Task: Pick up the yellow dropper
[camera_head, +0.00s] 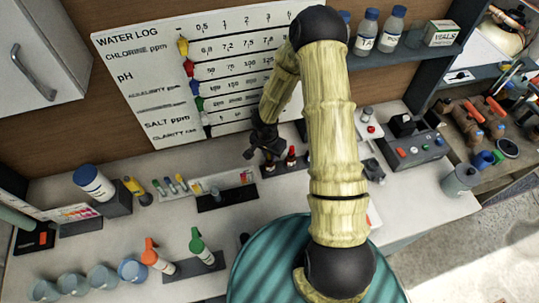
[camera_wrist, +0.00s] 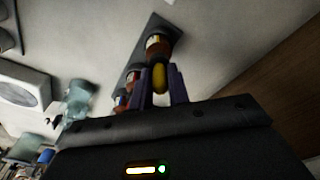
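The yellow dropper (camera_wrist: 160,77) shows in the wrist view as a rounded yellow bulb above a small bottle with a dark orange and white label. It stands at one end of a row on a dark rack. My gripper (camera_wrist: 162,86) is open, with one finger on each side of the yellow bulb. The gaps are narrow and I cannot tell whether the fingers touch it. In the head view my gripper (camera_head: 264,146) is over the rack at the back of the counter and hides the yellow dropper.
A red-topped dropper (camera_head: 291,156) stands just right of my gripper. A dark tray with a colour strip (camera_head: 222,187) lies to the left. The water log board (camera_head: 150,85) is close behind. A grey device with buttons (camera_head: 415,143) is to the right. Several cups (camera_head: 103,277) stand front left.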

